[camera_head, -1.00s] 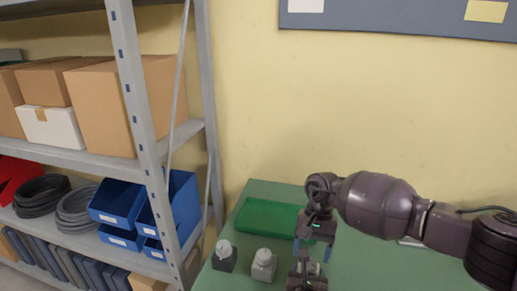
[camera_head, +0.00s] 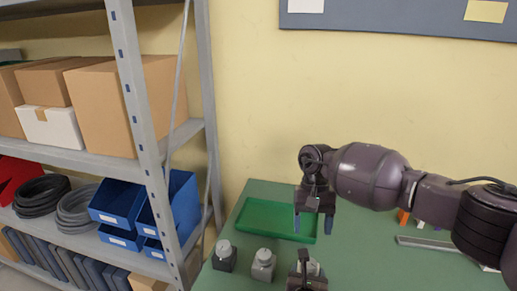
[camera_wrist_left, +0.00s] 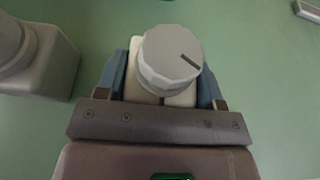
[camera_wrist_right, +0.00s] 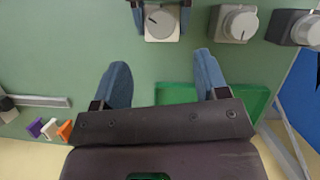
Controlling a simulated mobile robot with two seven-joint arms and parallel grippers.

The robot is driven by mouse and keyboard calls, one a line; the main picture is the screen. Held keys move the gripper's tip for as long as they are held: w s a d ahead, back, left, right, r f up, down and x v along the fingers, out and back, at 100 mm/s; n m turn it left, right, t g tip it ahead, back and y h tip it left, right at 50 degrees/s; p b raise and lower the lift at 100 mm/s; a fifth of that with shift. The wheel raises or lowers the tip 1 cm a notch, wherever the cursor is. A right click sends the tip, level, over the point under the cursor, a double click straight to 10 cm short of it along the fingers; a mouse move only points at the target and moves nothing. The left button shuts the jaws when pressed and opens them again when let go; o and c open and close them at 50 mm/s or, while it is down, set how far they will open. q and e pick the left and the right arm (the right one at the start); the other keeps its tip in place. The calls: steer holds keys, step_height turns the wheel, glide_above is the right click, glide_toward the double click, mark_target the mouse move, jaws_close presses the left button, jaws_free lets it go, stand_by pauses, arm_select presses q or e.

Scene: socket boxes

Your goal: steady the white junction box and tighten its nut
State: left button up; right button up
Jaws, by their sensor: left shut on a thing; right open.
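The white junction box (camera_wrist_left: 150,88) is between the blue fingers of my left gripper (camera_wrist_left: 165,78), which is shut on it. Its round grey nut (camera_wrist_left: 170,58) sits on top and carries a dark line. In the head view the box (camera_head: 314,267) is partly hidden behind my left gripper (camera_head: 307,272). My right gripper (camera_head: 313,222) is open and empty, above the table beyond the box. In the right wrist view my right gripper (camera_wrist_right: 161,78) is apart from the box and nut (camera_wrist_right: 162,23).
A grey box (camera_head: 263,265) and a dark box (camera_head: 224,256), each with a knob-like nut, stand left of the white one. A green tray (camera_head: 262,216) lies behind them. A metal bar (camera_head: 430,243) and small coloured pieces (camera_wrist_right: 50,128) lie at the right. Shelving (camera_head: 140,110) stands at left.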

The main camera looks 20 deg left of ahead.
steer(key=w+a+r+m+y, duration=0.3)
steer(key=a+r+y, duration=0.4)
steer(key=a+y, duration=0.4)
steer(key=w+a+r+m+t+y, duration=0.5)
steer(key=w+r+m+t, duration=0.1)
steer(key=r+m+t, duration=0.1)
steer(key=shift+w+r+m+y, duration=0.3)
steer(key=shift+r+m, duration=0.15)
steer(key=shift+m, duration=0.35)
steer(key=shift+s, duration=0.1)
